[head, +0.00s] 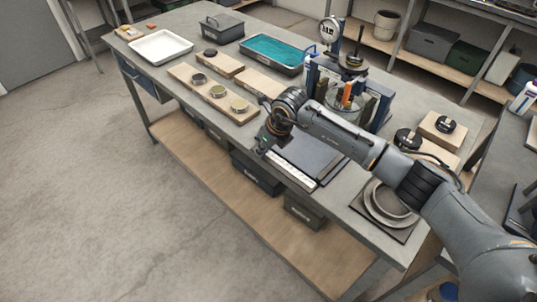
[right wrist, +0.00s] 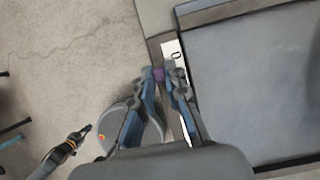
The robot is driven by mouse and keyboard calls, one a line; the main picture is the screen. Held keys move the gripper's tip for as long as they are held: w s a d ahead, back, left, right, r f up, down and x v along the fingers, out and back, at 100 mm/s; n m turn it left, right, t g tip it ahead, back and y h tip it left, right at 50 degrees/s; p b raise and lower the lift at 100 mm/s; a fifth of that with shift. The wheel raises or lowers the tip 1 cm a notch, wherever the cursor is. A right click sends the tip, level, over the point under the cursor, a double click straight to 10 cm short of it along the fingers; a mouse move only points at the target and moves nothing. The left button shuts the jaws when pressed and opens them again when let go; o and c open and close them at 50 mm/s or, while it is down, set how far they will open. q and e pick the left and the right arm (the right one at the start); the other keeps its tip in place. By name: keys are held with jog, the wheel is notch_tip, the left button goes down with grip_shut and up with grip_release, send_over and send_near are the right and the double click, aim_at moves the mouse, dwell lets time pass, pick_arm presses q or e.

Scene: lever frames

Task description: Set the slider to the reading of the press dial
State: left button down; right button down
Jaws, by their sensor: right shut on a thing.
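The press (head: 345,88) stands on the bench with its round white dial (head: 329,29) at the top. The dial's reading is too small to make out. A white scale strip (head: 296,176) runs along the bench's front edge; in the right wrist view its end marked 0 (right wrist: 174,54) shows. My right gripper (head: 264,146) is over the strip's far end. In the right wrist view its fingers (right wrist: 166,76) are shut on a small purple slider knob (right wrist: 158,75) beside the 0. What seems my left gripper (right wrist: 82,133) is small, its jaws unclear.
A dark flat plate (head: 312,152) lies beside the strip. Wooden boards with round pieces (head: 212,92), a teal-filled tray (head: 272,50) and a white tray (head: 160,46) are farther left. Stacked round plates (head: 388,203) lie at the near right. Open floor lies in front of the bench.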

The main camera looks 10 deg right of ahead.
jog(key=shift+d, duration=0.1)
jog(key=c, duration=1.6)
grip_release()
jog(key=v, duration=1.2)
